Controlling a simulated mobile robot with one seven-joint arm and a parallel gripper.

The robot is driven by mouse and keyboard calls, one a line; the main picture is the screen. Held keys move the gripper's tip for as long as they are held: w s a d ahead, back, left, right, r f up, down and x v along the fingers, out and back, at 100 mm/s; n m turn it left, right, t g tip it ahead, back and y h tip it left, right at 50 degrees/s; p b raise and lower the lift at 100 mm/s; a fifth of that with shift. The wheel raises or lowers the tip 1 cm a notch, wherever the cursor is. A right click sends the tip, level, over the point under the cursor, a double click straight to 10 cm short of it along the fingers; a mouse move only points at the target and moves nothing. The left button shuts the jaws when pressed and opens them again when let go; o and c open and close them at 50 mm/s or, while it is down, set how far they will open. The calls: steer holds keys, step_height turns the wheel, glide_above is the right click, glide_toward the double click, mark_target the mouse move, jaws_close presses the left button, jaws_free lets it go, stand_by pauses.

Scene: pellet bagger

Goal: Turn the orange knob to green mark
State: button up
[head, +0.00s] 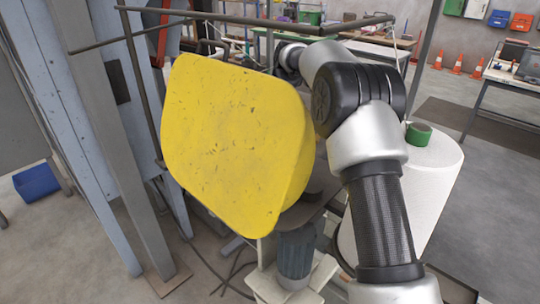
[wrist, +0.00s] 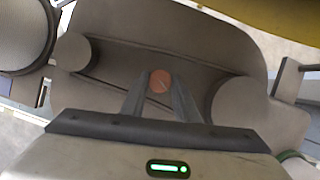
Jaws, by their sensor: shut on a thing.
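In the wrist view my gripper (wrist: 160,92) reaches forward with its two dark fingers close together. A small round orange-brown disc (wrist: 160,79), which looks like the orange knob, sits right at the fingertips, with a finger on each side. The gripper is shut on it. A dark line shows across the disc's face. I cannot make out a green mark beside the knob. In the head view, my arm and the yellow guard hide the gripper and the knob.
A large yellow guard (head: 235,135) stands left of my arm, close to it. A grey plate (wrist: 225,45) with rounded parts surrounds the knob. Dark bars cross above the guard.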

steer(key=shift+n, duration=0.4)
steer(key=o, duration=1.1)
steer(key=shift+c, duration=0.2)
step_height(320, 180, up, 10)
